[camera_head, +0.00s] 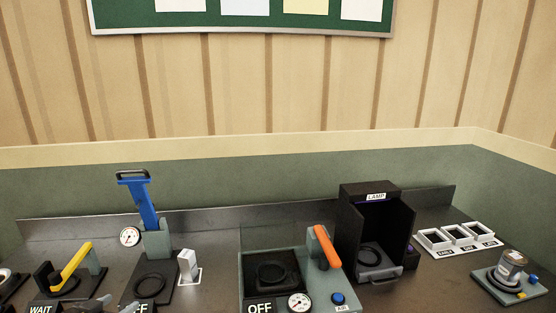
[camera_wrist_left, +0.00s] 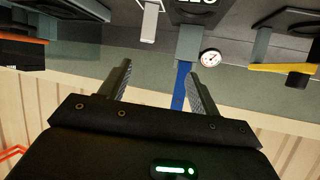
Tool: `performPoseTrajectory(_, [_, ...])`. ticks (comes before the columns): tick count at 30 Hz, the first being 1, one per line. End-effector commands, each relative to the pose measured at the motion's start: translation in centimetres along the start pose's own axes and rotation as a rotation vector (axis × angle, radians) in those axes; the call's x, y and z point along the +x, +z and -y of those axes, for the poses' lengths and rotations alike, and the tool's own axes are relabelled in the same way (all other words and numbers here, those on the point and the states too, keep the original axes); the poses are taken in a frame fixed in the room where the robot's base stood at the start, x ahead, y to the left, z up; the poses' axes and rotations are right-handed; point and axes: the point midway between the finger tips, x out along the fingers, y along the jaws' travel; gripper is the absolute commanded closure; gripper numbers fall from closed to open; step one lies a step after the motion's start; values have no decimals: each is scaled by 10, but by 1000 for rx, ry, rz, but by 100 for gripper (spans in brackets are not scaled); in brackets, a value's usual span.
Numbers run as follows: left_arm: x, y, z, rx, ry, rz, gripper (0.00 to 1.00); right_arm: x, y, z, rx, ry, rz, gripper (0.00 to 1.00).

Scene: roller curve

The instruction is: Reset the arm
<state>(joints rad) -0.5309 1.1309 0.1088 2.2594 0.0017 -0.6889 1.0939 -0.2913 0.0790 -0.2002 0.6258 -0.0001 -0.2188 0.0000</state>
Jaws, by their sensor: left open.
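My left gripper (camera_head: 117,305) just enters the bottom edge of the head view, at the front of the bench between the yellow-handled device and the blue-lever press. In the left wrist view my left gripper (camera_wrist_left: 160,78) has its two fingers apart with nothing between them. The wrist picture is upside down, and the blue lever (camera_wrist_left: 182,85) shows beyond the fingers. The blue-lever press (camera_head: 150,215) stands upright on the bench in the head view. My right gripper is not in view.
The metal bench (camera_head: 210,235) carries a yellow-handled device (camera_head: 75,268), a small white block (camera_head: 188,266), an orange-handled device (camera_head: 325,245), a black lamp box (camera_head: 362,195), a white three-slot tray (camera_head: 436,242) and a metal cylinder on a base (camera_head: 512,262). Dark patches of bench show between them.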

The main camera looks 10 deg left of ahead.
Motion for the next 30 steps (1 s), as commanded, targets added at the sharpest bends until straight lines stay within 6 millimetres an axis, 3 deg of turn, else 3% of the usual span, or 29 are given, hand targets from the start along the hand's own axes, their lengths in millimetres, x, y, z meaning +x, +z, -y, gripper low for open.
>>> performPoseTrajectory(6, [-16,60,-10,3,-83,116,37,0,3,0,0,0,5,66])
performPoseTrajectory(10, [-32,106,-28,14,-123,229,37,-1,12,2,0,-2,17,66])
performPoseTrajectory(15, [-62,173,-81,45,-117,446,37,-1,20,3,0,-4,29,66])
performPoseTrajectory(18, [-80,198,-115,70,-78,556,37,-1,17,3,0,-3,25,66])
performPoseTrajectory(24, [-109,223,-171,106,26,711,37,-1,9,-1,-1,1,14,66])
performPoseTrajectory(30, [-135,234,-224,121,153,822,37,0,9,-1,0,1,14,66])
